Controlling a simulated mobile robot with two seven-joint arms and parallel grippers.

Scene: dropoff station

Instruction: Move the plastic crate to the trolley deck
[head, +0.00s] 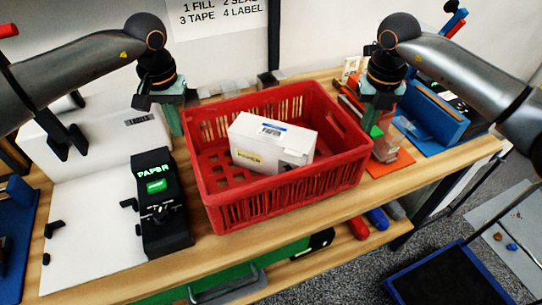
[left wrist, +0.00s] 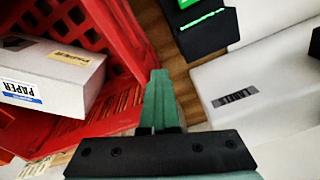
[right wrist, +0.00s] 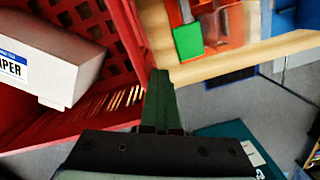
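The red plastic crate (head: 290,205) stands upright on the wooden table, with a white paper box (head: 272,142) inside. My left gripper (head: 173,122) is at the crate's left side, fingers pointing down just outside the rim. In the left wrist view its green fingers (left wrist: 160,95) are together beside the red wall (left wrist: 125,50). My right gripper (head: 371,118) is at the crate's right side; its fingers (right wrist: 160,98) also look together beside the wall (right wrist: 125,45). I cannot tell whether either touches the crate. The trolley deck (head: 440,278) is probably the dark, blue-edged surface at lower right.
A black device (head: 165,225) with a green display and a white box (head: 80,145) stand left of the crate. An orange mat (head: 392,164) and a blue bin (head: 430,112) lie to the right. The table's front edge (head: 330,218) is close to the crate.

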